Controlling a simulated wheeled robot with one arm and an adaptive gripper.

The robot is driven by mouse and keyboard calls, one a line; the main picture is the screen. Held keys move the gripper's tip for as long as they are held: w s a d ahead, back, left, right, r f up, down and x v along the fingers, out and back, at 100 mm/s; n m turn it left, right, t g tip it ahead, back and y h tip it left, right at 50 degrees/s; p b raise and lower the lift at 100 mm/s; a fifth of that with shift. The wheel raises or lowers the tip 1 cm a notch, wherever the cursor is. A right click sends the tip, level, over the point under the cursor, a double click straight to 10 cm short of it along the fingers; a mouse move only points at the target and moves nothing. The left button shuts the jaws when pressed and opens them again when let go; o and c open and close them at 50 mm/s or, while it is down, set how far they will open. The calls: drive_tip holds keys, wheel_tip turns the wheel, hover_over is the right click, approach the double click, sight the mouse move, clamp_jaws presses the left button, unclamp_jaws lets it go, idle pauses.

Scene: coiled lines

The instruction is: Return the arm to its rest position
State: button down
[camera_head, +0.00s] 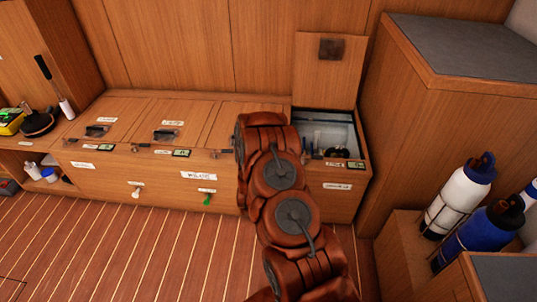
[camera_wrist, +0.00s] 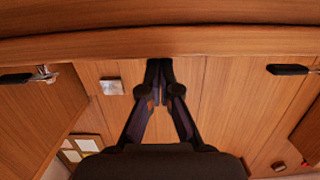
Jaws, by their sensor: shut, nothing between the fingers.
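My gripper (camera_wrist: 159,72) shows in the wrist view with its two dark fingers together at the tips and nothing between them. It points toward a plain wood-panelled surface and touches nothing that I can see. In the head view my brown jointed arm rises from the bottom centre toward the bench, and the gripper is hidden behind it. The arm covers part of the bench (camera_head: 105,172) front and the left edge of the open locker (camera_head: 325,130).
The locker's lid (camera_head: 328,75) stands upright against the wall. Strapped white (camera_head: 458,200) and blue (camera_head: 480,238) bottles stand at the right beside a tall cabinet (camera_head: 440,125). The striped floor (camera_head: 120,245) at left is clear. Dark handles (camera_wrist: 288,70) show in the wrist view.

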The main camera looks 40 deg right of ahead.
drive_tip(key=w+a+r+n+g+y+p, duration=0.1)
drive_tip(key=w+a+r+g+y+p, duration=0.15)
drive_tip(key=a+r+y+p, duration=0.75)
drive_tip(key=s+a+r+n+g+p, duration=0.1)
drive_tip(key=s+a+r+n+p, duration=0.15)
drive_tip(key=a+r, duration=0.6)
drive_tip(key=s+a+r+n+g+p, duration=0.15)
drive_tip(key=s+a+r, duration=0.25)
drive_tip(key=a+r, duration=0.45)
drive_tip(key=s+a+r+n+g+y+p, duration=0.3)
drive_tip(key=s+r+p, duration=0.4)
drive_tip(key=s+r, duration=0.75)
drive_tip(key=s+d+r+g+h+p, duration=0.1)
drive_tip(key=s+r+g+p, duration=0.2)
drive_tip(key=s+r, duration=0.4)
drive_tip(key=s+d+r+g+h+p, duration=0.1)
drive_tip(key=s+r+g+p, duration=0.2)
drive_tip(key=s+r, duration=0.5)
drive_tip(key=s+p, duration=0.1)
drive_tip(key=s, duration=0.7)
drive_tip(key=shift+s+r+p, duration=0.25)
drive_tip(key=shift+s+p, duration=0.05)
drive_tip(key=shift+s, duration=0.1)
